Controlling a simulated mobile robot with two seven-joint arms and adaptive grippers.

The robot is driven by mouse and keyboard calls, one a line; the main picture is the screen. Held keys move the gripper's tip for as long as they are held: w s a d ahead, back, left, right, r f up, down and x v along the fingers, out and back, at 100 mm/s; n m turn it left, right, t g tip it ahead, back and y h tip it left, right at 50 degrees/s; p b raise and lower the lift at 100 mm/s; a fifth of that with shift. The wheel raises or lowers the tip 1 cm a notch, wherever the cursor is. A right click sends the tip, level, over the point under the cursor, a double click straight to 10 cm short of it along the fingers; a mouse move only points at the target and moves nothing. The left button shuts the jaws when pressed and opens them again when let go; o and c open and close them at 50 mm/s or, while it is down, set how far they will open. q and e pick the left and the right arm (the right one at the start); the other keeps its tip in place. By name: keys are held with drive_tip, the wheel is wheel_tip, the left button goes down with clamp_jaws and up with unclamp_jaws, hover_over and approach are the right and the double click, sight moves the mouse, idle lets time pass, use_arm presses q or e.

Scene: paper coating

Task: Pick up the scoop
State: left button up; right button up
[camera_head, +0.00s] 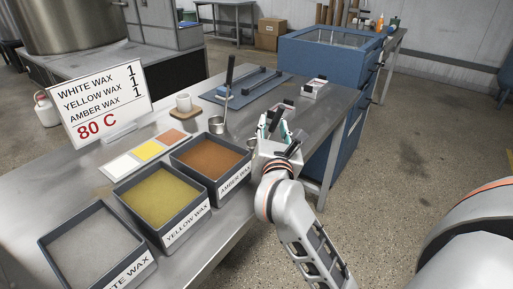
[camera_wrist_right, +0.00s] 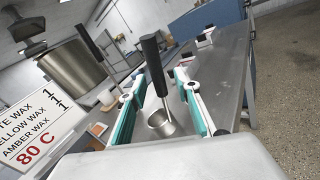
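A metal scoop with an upright black handle (camera_wrist_right: 153,65) shows between the fingers of my right gripper (camera_wrist_right: 160,107) in the right wrist view. Its round metal cup (camera_wrist_right: 160,124) is low between the teal finger pads. The fingers stand apart on both sides, with no clear contact. In the head view my right gripper (camera_head: 276,130) is over the table beside the amber wax bin and hides most of this scoop. A second metal cup (camera_head: 217,125) with a tall dark handle (camera_head: 230,72) stands farther left. My left gripper is not in view.
Bins of amber wax (camera_head: 211,157), yellow wax (camera_head: 160,194) and white wax (camera_head: 95,246) line the near table edge. A blue machine (camera_head: 325,60) stands behind.

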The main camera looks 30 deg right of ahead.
clamp_jaws()
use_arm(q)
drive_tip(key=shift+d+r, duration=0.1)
use_arm(e)
drive_tip(key=shift+r, duration=0.1)
